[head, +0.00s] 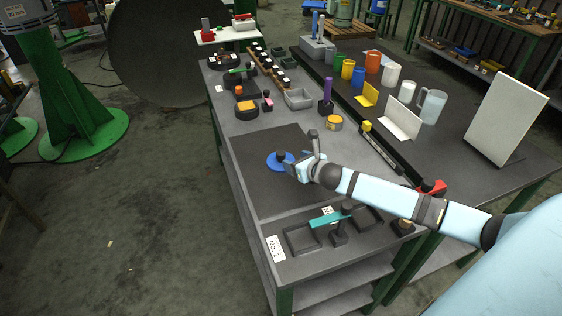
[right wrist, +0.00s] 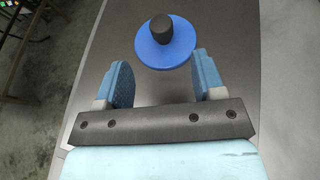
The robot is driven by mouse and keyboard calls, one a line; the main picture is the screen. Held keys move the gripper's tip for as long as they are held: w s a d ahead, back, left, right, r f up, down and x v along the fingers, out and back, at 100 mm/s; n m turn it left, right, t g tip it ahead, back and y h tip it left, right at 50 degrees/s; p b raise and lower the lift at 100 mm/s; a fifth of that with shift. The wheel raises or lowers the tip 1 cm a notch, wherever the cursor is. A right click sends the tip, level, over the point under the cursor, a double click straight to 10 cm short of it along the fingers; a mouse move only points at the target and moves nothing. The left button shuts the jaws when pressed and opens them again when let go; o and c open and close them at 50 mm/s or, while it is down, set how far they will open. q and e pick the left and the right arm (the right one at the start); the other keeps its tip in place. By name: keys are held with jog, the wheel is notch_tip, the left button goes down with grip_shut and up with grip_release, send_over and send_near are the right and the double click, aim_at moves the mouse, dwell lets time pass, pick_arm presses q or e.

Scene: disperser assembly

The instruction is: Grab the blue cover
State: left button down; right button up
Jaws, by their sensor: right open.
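The blue cover (head: 274,164) is a round blue disc with a dark knob on top. It lies on the dark mat (head: 262,190) on the workbench. In the right wrist view the blue cover (right wrist: 180,52) is just beyond the fingertips, a little right of the middle between them. My right gripper (head: 293,168) is open and empty beside the cover's right side in the head view. Its two blue finger pads (right wrist: 160,75) stand apart, with nothing between them. The left gripper is not in view.
A tray with a teal-handled tool (head: 328,219) stands at the bench's near end. A yellow-topped container (head: 334,122), a purple-handled tool (head: 327,90) and a grey bin (head: 298,98) stand beyond the mat. Cups and a white board (head: 507,118) stand to the right. The mat around the cover is clear.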

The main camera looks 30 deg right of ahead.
aim_at(284, 155)
jog(key=x, duration=0.3)
jog(key=shift+w+f, duration=0.1)
jog(key=shift+x, duration=3.1)
jog(key=shift+c, duration=0.4)
grip_shut()
